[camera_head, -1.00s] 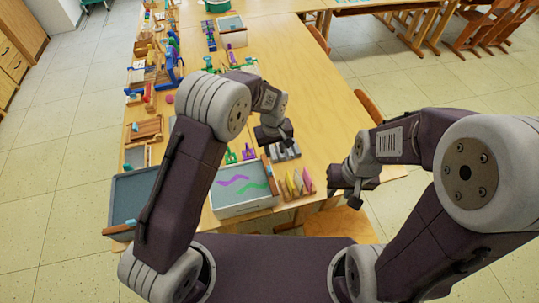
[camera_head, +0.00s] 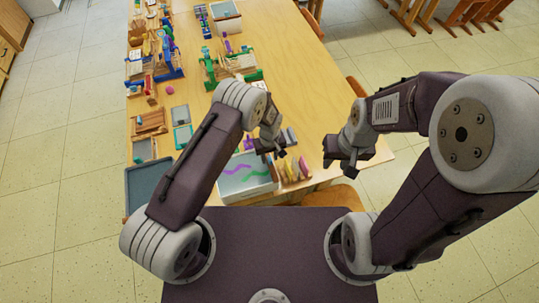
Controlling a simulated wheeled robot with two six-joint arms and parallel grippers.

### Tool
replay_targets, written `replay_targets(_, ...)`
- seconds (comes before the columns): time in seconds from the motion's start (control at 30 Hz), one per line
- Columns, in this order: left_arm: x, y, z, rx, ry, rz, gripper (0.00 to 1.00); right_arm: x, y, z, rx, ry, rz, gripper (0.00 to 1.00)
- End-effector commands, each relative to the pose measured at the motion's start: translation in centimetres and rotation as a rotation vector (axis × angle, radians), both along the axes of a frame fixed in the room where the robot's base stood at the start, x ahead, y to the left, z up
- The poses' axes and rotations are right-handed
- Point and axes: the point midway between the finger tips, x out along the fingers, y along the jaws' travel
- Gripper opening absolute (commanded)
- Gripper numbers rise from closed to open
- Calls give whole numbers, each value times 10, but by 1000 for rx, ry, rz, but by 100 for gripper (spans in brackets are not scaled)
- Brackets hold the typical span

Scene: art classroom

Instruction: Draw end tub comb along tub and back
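A pale tub (camera_head: 262,187) with purple and green wavy lines on its surface stands at the near end of the table, partly hidden by my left arm. A small purple piece (camera_head: 248,143) shows just behind it, partly covered; I cannot tell if it is the comb. My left gripper (camera_head: 270,150) hangs over or just behind the tub's far right part; its height and its fingers' opening are unclear. My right gripper (camera_head: 338,165) is right of the tub, near the table's right side, with nothing clearly held.
A grey-blue tray (camera_head: 148,183) lies left of the tub, partly behind my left arm. Several coloured slim pieces (camera_head: 293,171) stand right of the tub. Wooden racks (camera_head: 150,122) and green-blue stands (camera_head: 210,70) are farther back. The table's right middle (camera_head: 295,80) is clear.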

Motion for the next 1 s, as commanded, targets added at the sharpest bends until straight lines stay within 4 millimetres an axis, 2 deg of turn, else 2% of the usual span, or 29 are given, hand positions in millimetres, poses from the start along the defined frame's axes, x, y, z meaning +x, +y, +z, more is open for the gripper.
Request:
replay_targets(0.27, 0, 0, -4, -1, -1, 0, 35, 0, 0, 1, 0, 0, 0, 33)
replay_targets(0.33, 0, 0, -4, -1, -1, 0, 21, 0, 0, 1, 0, 0, 0, 33)
replay_targets(0.4, 0, 0, -4, -1, -1, 0, 1, 0, 0, 1, 0, 0, 0, 33)
replay_targets(1.0, 0, 0, -3, -1, -1, 0, 0, 0, 0, 1, 0, 0, 0, 33)
